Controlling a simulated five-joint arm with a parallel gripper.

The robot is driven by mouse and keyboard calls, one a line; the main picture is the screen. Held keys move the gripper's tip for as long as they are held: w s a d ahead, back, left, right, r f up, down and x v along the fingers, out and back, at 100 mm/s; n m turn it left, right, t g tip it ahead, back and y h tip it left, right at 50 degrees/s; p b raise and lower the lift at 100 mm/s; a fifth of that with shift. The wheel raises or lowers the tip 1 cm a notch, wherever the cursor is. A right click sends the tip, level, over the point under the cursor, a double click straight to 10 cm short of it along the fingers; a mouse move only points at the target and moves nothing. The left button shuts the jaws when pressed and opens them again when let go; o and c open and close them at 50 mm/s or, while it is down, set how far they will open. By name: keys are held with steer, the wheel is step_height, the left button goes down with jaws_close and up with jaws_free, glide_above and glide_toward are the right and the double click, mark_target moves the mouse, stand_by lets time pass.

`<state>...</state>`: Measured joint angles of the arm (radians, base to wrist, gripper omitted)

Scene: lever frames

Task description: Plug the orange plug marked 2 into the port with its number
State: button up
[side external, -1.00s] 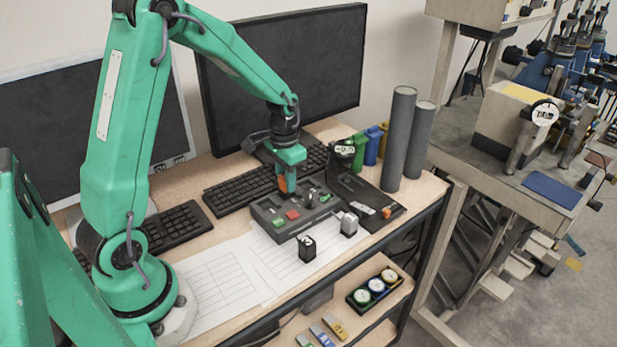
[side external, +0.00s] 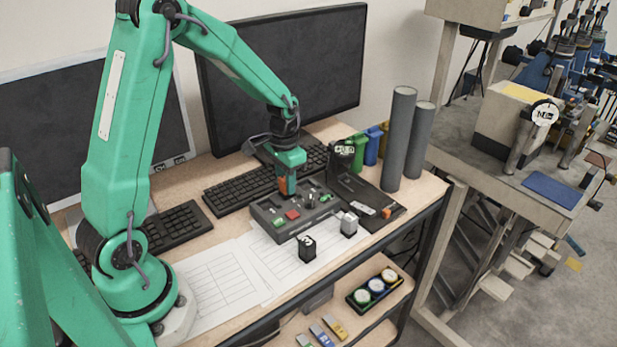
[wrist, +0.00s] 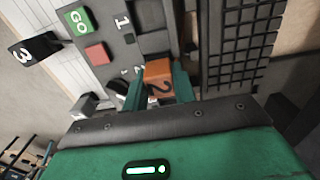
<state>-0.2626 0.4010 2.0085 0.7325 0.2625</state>
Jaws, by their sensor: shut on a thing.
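In the side view the plug (side external: 284,186) is below my gripper (side external: 287,184), at the back part of the grey port panel (side external: 267,217). I cannot tell whether it is above the panel or in a port. In the wrist view the panel (wrist: 112,62) has a 1 beside a dark opening (wrist: 150,14). Its other port markings near the plug are partly hidden by my gripper.
A black plug marked 3 (side external: 306,248) and a grey plug (side external: 349,224) stand in front of the panel. The panel has a red button (side external: 292,214) and a green GO button (wrist: 78,20). A keyboard (side external: 240,193) lies behind. Grey cylinders (side external: 399,140) stand at right.

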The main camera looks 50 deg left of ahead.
steer(key=shift+f, duration=0.45)
stand_by(1.1)
steer(key=o, duration=1.1)
steer(key=shift+c, duration=0.2)
steer(key=shift+o, duration=0.5)
steer(key=o, duration=0.3)
steer(key=shift+r, duration=0.15)
steer(key=shift+r, duration=3.4)
